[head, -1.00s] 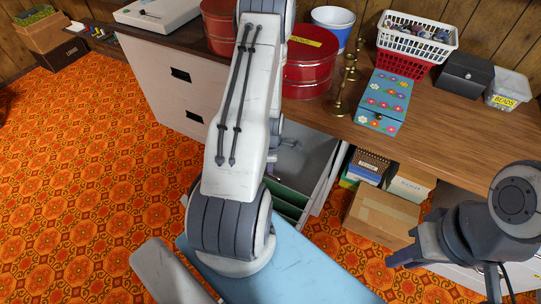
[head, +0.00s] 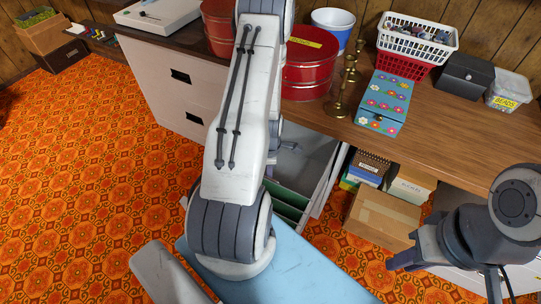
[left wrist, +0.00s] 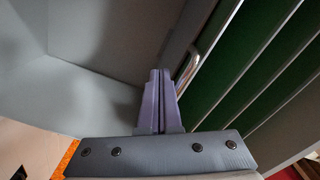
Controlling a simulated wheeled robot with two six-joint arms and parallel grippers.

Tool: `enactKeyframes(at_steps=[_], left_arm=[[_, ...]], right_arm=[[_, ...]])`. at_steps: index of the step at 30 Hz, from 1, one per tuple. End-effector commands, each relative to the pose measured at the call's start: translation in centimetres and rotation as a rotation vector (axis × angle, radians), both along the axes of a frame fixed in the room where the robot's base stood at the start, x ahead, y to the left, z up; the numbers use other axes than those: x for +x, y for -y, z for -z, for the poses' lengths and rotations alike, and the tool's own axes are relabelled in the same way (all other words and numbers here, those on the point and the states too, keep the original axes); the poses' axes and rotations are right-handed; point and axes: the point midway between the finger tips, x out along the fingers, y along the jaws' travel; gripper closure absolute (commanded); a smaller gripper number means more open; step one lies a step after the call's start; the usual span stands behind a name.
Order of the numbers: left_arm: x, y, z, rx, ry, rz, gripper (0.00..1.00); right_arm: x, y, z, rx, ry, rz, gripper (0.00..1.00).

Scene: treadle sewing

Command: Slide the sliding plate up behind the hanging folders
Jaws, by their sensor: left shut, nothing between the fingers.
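Green hanging folders (head: 290,196) hang in the open drawer (head: 325,187), partly hidden by my left arm. They fill the right side of the left wrist view (left wrist: 245,60). A grey upright plate (left wrist: 178,47), seemingly the sliding plate, stands beside the folders there; its edges are hard to make out. My left gripper (left wrist: 161,100) is shut and empty inside the drawer, its fingertips close to the plate and the nearest folder. I cannot tell whether they touch. My right gripper (head: 445,275) is open and empty at the lower right, away from the drawer.
The wooden desk top (head: 440,130) holds a red tin (head: 308,70), brass candlesticks (head: 340,108), a flowered box (head: 384,103) and a white basket (head: 415,35). A cardboard box (head: 380,220) sits below, right of the drawer. Open carpet (head: 90,170) lies to the left.

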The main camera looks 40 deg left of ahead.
Motion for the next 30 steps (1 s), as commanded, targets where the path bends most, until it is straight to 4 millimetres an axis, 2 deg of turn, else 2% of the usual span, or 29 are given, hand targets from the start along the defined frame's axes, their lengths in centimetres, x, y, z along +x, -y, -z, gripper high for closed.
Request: enactKeyframes(at_steps=[6, 14, 30], left_arm=[[0.6, -0.1, -0.2, 0.001, 0.001, 0.000, 1.00], [0.8, -0.2, -0.2, 0.001, 0.001, 0.000, 1.00], [0.8, -0.2, -4.5, 0.002, 0.002, 0.000, 1.00]], right_arm=[[0.0, 0.0, -1.1, 0.000, 0.000, 0.000, 0.76], [0.0, 0.0, -1.6, 0.000, 0.000, 0.000, 0.76], [0.0, 0.0, -5.8, 0.000, 0.000, 0.000, 0.76]])
